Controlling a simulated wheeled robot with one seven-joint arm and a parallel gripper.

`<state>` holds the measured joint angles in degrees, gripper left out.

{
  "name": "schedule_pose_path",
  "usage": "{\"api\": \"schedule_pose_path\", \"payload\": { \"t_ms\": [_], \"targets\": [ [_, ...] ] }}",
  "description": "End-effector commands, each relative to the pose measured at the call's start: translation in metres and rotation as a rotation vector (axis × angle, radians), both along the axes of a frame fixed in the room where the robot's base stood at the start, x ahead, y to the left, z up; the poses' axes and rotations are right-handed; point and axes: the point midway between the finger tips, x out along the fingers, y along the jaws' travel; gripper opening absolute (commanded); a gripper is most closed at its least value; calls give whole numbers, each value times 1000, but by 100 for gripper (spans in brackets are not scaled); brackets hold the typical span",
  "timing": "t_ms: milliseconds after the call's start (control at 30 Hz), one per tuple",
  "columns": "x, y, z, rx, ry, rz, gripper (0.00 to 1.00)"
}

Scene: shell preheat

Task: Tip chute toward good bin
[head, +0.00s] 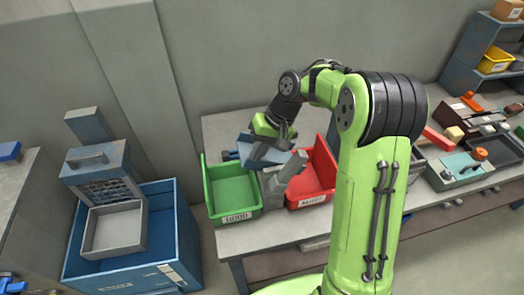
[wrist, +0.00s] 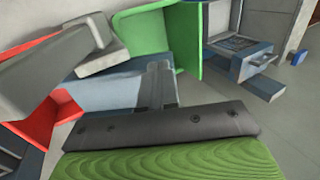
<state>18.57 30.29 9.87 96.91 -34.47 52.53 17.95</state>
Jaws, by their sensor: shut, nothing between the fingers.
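The blue chute (head: 264,153) sits between the green bin (head: 233,187) and the red bin (head: 314,178) on the grey bench. The green bin's front label appears to read GOOD; the red bin's label is too small to read. A grey post-like part (head: 282,178) stands at the chute, in front of it. My gripper (wrist: 158,68) is shut and empty. In the wrist view its fingers lie over the chute's blue plate (wrist: 105,95), with the green bin (wrist: 155,30) beyond; I cannot tell whether they touch. In the head view the fingertips are hard to make out.
A blue crate (head: 185,240) with a grey tray (head: 115,228) stands at left. A teal box (head: 462,168), other tools and a blue shelf (head: 475,55) with a yellow bin (head: 495,60) are at right. My arm hides part of the bench.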

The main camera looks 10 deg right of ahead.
Motion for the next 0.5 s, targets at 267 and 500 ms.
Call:
{"api": "schedule_pose_path", "payload": {
  "t_ms": [267,500],
  "targets": [
    [-1,25,-18,-235,-2,10,0],
    [-1,42,-33,-464,2,10,0]
  ]
}}
